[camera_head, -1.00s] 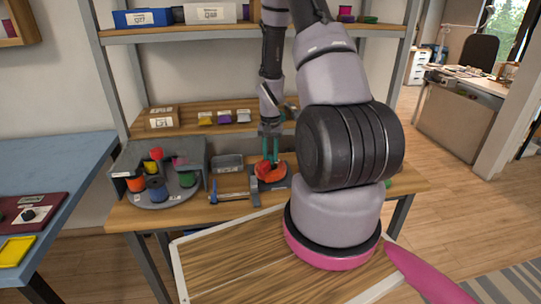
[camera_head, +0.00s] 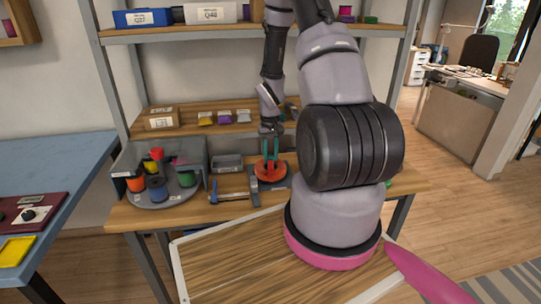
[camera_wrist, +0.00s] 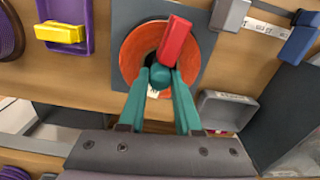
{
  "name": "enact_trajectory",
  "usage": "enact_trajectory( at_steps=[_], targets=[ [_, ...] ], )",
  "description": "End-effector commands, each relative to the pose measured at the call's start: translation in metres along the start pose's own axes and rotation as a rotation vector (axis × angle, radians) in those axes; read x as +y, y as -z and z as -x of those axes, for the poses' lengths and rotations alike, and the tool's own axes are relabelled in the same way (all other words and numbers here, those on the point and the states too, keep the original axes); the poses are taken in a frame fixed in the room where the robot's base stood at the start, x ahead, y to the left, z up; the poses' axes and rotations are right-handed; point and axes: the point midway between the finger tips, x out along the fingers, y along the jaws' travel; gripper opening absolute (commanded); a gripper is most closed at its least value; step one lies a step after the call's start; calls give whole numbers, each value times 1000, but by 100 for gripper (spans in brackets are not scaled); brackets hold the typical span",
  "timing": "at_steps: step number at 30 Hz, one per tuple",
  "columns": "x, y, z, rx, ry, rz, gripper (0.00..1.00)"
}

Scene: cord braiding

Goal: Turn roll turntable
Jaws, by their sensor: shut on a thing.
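The grey turntable (camera_head: 165,200) is at the left of the bench in the head view, carrying small rolls in orange, blue, green, red and yellow. My gripper (camera_head: 271,147) with teal fingers is right of it, over an orange-red disc (camera_head: 270,171) on a dark plate. In the wrist view, the gripper (camera_wrist: 160,80) is shut at the middle of the disc (camera_wrist: 133,55), around what looks like a round teal knob (camera_wrist: 160,75). A red block (camera_wrist: 174,41) lies across the disc beside the fingertips.
A small grey bin (camera_head: 227,163) and a blue-ended tool (camera_head: 213,194) lie between turntable and plate. A grey-walled box (camera_head: 196,150) stands behind the turntable. Shelves with boxes (camera_head: 160,117) rise behind. A wooden tray (camera_head: 240,262) is in front.

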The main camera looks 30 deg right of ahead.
Motion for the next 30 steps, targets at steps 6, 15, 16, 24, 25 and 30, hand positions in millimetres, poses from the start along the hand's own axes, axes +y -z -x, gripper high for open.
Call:
enact_trajectory(
  at_steps=[6,15,16,24,25,30],
  targets=[
    [0,1,0,1,0,108,0],
    [0,1,0,2,0,239,0],
    [0,1,0,2,0,250,0],
    [0,1,0,1,-1,321,0],
    [0,1,0,1,-1,326,0],
    [0,0,0,1,-1,346,0]
  ],
)
